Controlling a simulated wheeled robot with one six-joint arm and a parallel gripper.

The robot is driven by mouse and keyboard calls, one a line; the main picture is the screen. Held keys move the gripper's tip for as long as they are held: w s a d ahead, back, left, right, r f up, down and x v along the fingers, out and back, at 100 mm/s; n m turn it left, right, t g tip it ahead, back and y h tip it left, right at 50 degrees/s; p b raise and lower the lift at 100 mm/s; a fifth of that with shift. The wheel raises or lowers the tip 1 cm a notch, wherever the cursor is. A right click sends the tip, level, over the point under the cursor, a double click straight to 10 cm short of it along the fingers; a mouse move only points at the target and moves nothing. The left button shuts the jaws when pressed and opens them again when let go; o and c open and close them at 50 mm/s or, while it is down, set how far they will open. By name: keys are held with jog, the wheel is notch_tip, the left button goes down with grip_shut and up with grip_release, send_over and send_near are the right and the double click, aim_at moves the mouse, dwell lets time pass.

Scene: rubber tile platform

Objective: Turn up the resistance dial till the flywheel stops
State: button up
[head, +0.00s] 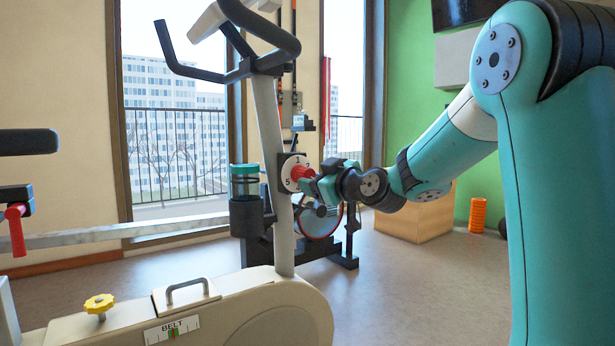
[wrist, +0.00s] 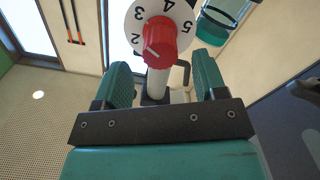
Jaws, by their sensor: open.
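The resistance dial is a red knob (head: 302,173) on a round white numbered plate (head: 289,171), mounted on the bike's grey post. In the wrist view the red knob (wrist: 161,42) has a white mark towards the lower left, just below the 2 on the plate (wrist: 145,8). My gripper (head: 314,181) is at the knob from the right. In the wrist view my gripper (wrist: 163,72) is open, with the knob between its fingertips and a gap on each side. A red-rimmed disc (head: 318,222) shows behind the arm; I cannot tell whether it is the flywheel or is turning.
A teal-lidded bottle (head: 244,181) sits in a black holder left of the post. The handlebar (head: 262,65) is above the dial. The beige bike housing (head: 265,312) fills the lower left. A wooden box (head: 415,218) and orange roller (head: 478,215) stand behind. Floor at right is clear.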

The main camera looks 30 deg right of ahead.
aim_at(310, 176)
jog(key=shift+w+a, duration=0.1)
jog(key=shift+w, duration=1.9)
jog(key=c, duration=0.9)
jog(key=m+p, duration=0.1)
jog(key=m, duration=0.5)
jog(key=shift+p, duration=0.3)
jog(key=m+p, duration=0.2)
jog(key=m, duration=0.3)
jog(key=shift+m, duration=0.5)
